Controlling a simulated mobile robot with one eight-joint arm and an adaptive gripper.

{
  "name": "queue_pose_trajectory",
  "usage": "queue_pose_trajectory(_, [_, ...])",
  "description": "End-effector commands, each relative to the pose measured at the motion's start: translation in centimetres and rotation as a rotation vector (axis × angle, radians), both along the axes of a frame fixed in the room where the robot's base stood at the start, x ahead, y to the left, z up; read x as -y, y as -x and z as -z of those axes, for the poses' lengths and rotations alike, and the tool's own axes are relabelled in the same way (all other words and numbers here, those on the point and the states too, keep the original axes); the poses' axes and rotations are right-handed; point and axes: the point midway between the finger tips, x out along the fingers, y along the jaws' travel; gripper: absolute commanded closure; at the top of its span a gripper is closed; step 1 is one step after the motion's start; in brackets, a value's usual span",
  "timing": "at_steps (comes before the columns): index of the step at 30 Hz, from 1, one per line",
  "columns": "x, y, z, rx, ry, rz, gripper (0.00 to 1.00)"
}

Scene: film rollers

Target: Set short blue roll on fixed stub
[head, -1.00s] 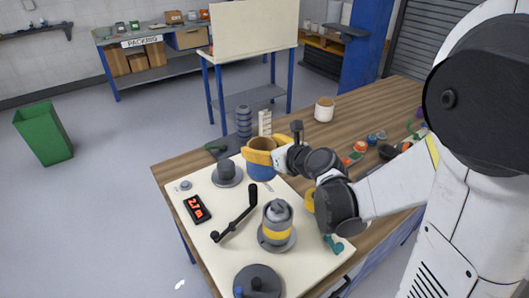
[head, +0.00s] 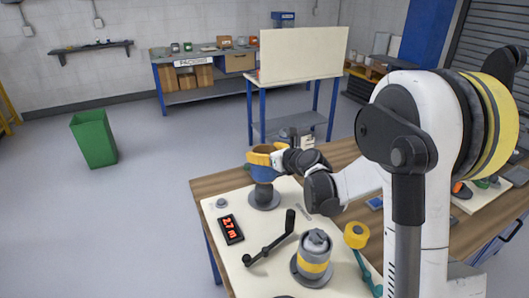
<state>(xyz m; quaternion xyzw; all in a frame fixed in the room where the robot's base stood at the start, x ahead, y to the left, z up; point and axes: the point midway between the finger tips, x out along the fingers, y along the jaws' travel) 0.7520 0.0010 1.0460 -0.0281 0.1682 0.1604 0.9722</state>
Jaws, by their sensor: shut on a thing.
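The short blue roll (head: 263,174), with a brown core, is held upright in my gripper (head: 263,157). The yellow fingers are closed around its upper part. A dark grey stub (head: 264,190) rises from a round grey base (head: 265,202) on the cream board (head: 231,268). In the head view the roll is lined up over the stub, and its lower edge meets or covers the stub's top. I cannot tell whether they touch or the stub is inside the core.
A black crank (head: 268,246), a red "2.7 m" display (head: 231,228) and a grey roller with a yellow band (head: 313,258) stand on the board. A yellow roll with a teal handle (head: 357,234) is at the right. A green bin (head: 94,139) is on the floor.

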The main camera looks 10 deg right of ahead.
Motion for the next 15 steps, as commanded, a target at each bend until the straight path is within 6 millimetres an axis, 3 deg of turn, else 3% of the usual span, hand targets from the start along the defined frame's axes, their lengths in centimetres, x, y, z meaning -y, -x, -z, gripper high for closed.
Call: queue_pose_trajectory(15, [0.0, 0.0, 4.2, 0.000, 0.000, 0.000, 0.64])
